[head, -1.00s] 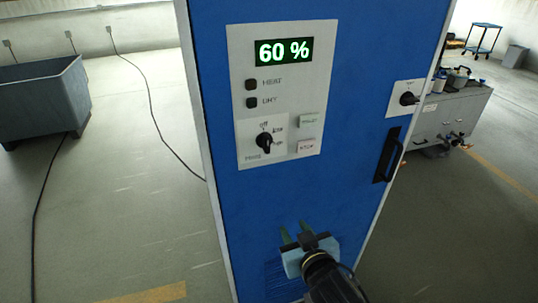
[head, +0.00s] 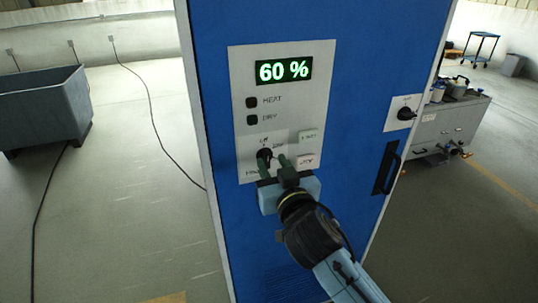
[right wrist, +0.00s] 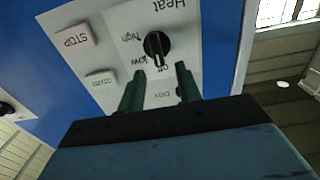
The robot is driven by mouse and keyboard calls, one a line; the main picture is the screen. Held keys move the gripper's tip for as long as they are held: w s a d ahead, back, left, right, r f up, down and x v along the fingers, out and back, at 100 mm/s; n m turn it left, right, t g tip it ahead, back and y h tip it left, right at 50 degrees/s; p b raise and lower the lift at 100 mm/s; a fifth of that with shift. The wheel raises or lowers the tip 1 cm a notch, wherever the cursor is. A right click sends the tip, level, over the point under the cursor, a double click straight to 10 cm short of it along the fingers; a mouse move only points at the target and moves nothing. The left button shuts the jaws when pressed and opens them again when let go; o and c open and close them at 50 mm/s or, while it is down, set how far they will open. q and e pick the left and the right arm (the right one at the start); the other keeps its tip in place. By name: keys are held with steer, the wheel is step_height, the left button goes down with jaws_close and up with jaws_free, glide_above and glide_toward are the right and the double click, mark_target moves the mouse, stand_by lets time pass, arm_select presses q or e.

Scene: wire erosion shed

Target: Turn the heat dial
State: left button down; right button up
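The heat dial (head: 264,154) is a black knob on the white control panel (head: 241,100) of a blue cabinet. In the head view my right gripper's finger partly covers it. In the right wrist view the dial (right wrist: 154,44) shows upside down beside the words Heat, high, low and off, its white mark seemingly toward off. My right gripper (head: 273,160) is open and empty. In the right wrist view its two green fingers (right wrist: 160,70) stand apart, tips just short of the knob; I cannot see contact. My left gripper is not in view.
The green-lit display (head: 284,70) reads 60 %. A START button (head: 308,136) and STOP button (head: 306,160) sit close right of the dial. Another black knob (head: 406,113) and a door handle (head: 387,168) are further right. A grey bin (head: 40,105) stands left on open floor.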

mark_target(268, 155)
steer(key=shift+x, duration=1.8)
steer(key=c, duration=0.6)
